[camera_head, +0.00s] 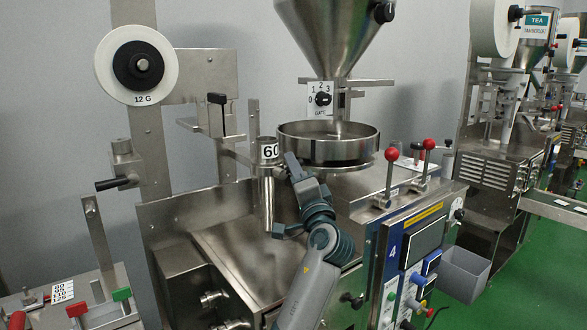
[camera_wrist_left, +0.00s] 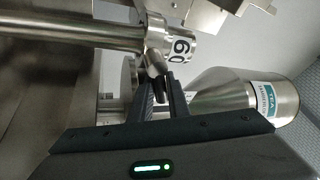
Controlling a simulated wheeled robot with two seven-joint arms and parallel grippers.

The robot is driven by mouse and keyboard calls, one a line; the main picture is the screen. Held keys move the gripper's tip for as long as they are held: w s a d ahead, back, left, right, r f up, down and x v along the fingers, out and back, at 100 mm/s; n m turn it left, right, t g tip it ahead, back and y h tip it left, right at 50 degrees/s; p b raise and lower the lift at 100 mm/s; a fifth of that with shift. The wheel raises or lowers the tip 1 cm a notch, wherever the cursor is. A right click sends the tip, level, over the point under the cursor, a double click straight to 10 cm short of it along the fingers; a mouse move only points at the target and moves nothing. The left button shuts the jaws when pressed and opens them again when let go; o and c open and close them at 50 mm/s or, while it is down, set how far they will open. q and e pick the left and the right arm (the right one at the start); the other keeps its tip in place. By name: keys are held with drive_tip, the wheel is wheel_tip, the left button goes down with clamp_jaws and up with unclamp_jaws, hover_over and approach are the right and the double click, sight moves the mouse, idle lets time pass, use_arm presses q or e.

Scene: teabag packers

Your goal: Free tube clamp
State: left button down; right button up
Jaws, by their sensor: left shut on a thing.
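The forming tube (camera_head: 267,200) is a metal pipe with a collar marked 60 (camera_head: 269,150), standing upright left of the round pan. A short clamp lever (camera_wrist_left: 157,66) with a dark end sticks out beside the collar. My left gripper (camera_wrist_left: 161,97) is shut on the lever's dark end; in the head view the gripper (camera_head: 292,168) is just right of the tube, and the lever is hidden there. My right gripper is not in view.
The round metal pan (camera_head: 325,148) and the hopper (camera_head: 330,35) stand close to the gripper. Red-knobbed levers (camera_head: 391,155) rise at the right. A paper roll (camera_head: 110,72) hangs at the upper left. A side rack (camera_head: 62,292) is at the lower left.

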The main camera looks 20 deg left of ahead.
use_arm(q)
drive_tip(key=c, duration=1.9)
unclamp_jaws()
drive_tip(key=shift+f, duration=0.2)
drive_tip(key=shift+o, duration=1.1)
drive_tip(key=shift+r, duration=0.15)
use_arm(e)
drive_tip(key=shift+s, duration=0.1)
use_arm(q)
drive_tip(key=shift+s, duration=0.1)
drive_tip(key=shift+s+d, duration=0.15)
drive_tip(key=b+v, duration=0.1)
drive_tip(key=v, duration=0.6)
drive_tip(key=shift+b, duration=0.3)
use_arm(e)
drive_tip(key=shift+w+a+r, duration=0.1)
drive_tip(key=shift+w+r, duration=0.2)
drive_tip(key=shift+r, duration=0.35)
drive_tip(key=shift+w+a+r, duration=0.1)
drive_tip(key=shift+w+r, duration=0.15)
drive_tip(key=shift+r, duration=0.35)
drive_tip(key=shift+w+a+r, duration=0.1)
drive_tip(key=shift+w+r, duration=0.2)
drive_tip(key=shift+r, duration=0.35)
